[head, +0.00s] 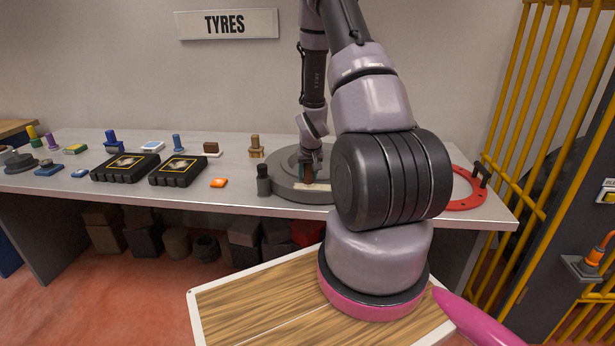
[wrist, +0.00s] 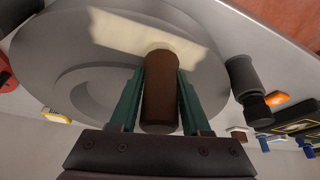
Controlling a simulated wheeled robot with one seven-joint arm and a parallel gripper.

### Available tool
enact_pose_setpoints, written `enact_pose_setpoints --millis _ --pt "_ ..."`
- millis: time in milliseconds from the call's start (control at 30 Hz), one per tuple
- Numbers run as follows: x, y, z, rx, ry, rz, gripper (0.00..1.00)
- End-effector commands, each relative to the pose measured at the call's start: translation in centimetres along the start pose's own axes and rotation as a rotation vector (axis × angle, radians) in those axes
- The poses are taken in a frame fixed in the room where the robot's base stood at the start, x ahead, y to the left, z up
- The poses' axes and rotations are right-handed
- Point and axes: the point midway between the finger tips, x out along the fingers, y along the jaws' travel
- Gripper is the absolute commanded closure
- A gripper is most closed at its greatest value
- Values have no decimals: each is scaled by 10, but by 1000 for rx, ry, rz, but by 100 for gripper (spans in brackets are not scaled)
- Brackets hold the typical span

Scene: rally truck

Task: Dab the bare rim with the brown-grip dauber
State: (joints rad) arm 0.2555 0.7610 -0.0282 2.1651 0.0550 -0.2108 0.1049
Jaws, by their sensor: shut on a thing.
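My gripper (head: 309,172) is shut on the brown-grip dauber (wrist: 161,95). In the wrist view the brown cylinder stands between the two green fingers (wrist: 158,98). The round grey rim (head: 283,190) lies on the bench and also fills much of the wrist view (wrist: 60,60). A pale cream patch (wrist: 125,32) lies across part of the rim, and it shows in the head view too (head: 316,187). The dauber's far end is at the edge of this patch. The dauber hides its own tip, so I cannot tell whether it touches.
A dark bottle (head: 263,181) stands close beside the rim. An orange block (head: 219,183), two black cases (head: 178,171) and several stamp-like tools, one tan (head: 257,147), lie to the left. A red ring (head: 467,200) lies at the right end. Yellow bars (head: 535,130) stand beyond it.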

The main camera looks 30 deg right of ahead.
Motion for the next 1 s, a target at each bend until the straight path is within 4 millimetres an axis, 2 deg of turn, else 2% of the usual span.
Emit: enact_pose_setpoints --millis 367,733,1000 --pt "1 0 3 -1 -4 1 100" --pt "-7 -5 17 -1 -6 0 100" --pt "-7 -5 17 -1 -4 0 100"
